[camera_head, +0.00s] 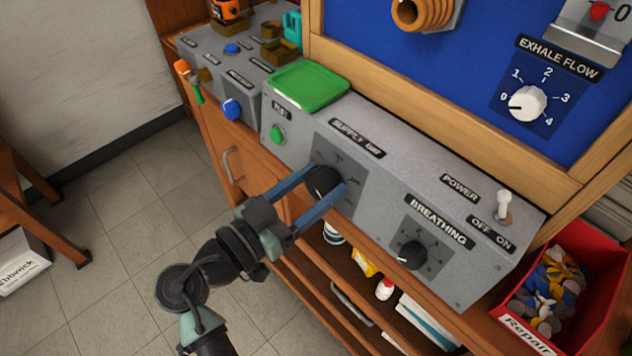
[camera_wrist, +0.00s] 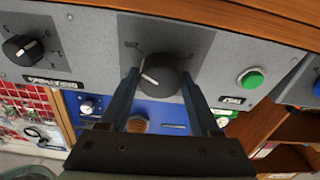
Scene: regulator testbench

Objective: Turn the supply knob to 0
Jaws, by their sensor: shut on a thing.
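The supply knob (camera_head: 322,181) is a black round knob on the front of the grey bench unit, under the SUPPLY label (camera_head: 357,137). The fingers partly hide the dial plate.
The breathing knob (camera_head: 411,255) and the power switch (camera_head: 503,206) are to the right on the same unit. A green button (camera_head: 277,133) is to the left, with a green tray (camera_head: 308,86) above. A red bin (camera_head: 570,290) stands at the right. Open shelves lie below.

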